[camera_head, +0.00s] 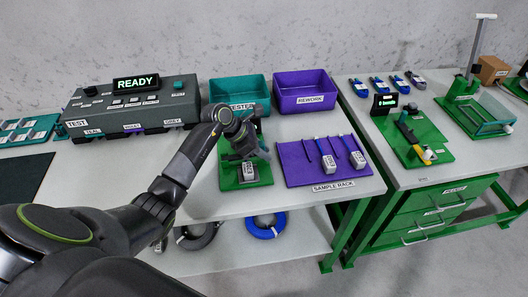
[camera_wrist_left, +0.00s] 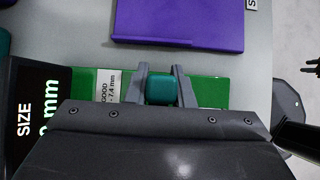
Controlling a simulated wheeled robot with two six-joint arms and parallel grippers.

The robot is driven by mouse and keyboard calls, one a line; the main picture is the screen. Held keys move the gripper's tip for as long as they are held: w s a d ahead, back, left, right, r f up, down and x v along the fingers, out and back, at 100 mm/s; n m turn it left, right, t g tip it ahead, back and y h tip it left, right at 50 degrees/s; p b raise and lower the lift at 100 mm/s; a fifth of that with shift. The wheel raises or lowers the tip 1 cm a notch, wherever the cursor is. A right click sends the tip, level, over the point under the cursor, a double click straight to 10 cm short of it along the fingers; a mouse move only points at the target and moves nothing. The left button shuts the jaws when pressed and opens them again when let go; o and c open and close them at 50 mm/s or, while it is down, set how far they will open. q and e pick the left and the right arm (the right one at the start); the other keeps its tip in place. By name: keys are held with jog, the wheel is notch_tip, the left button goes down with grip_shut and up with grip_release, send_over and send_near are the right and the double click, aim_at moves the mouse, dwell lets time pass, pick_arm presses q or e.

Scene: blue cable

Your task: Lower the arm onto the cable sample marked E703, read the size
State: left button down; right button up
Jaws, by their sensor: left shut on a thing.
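My left gripper (camera_head: 243,140) is over the green tester base (camera_head: 231,183) on the near table. In the left wrist view the gripper (camera_wrist_left: 160,88) is shut on a teal block (camera_wrist_left: 161,89), likely the tester arm's handle. A grey-white tagged piece (camera_head: 248,171) sits on the base below the gripper; its marking is too small to read. In the left wrist view a dark display (camera_wrist_left: 38,115) shows "SIZE" and "mm"; its number is largely cut off. A label (camera_wrist_left: 109,87) beside the block reads "GOOD" and "7.4 mm".
A purple sample rack (camera_head: 297,178) with two tagged samples (camera_head: 357,158) lies right of the tester. A teal bin (camera_head: 240,90) and purple rework bin (camera_head: 302,90) stand behind. A grey console (camera_head: 150,104) reading "READY" is left. A second table (camera_head: 370,88) holds other fixtures.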

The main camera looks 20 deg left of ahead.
pick_arm(q)
jog(key=shift+s+a+f, duration=0.2)
jog(key=shift+a+f, duration=0.1)
jog(key=shift+f, duration=0.1)
jog(key=c, duration=1.6)
grip_release()
jog(key=o, duration=0.4)
jog(key=shift+s+a+r, duration=0.15)
jog(key=shift+a, duration=0.15)
jog(key=shift+c, duration=0.2)
jog(key=shift+d+r, duration=0.1)
jog(key=shift+d, duration=0.15)
jog(key=shift+a+r, duration=0.1)
jog(key=shift+r, duration=0.05)
jog(key=b+v, duration=0.2)
jog(key=v, duration=1.5)
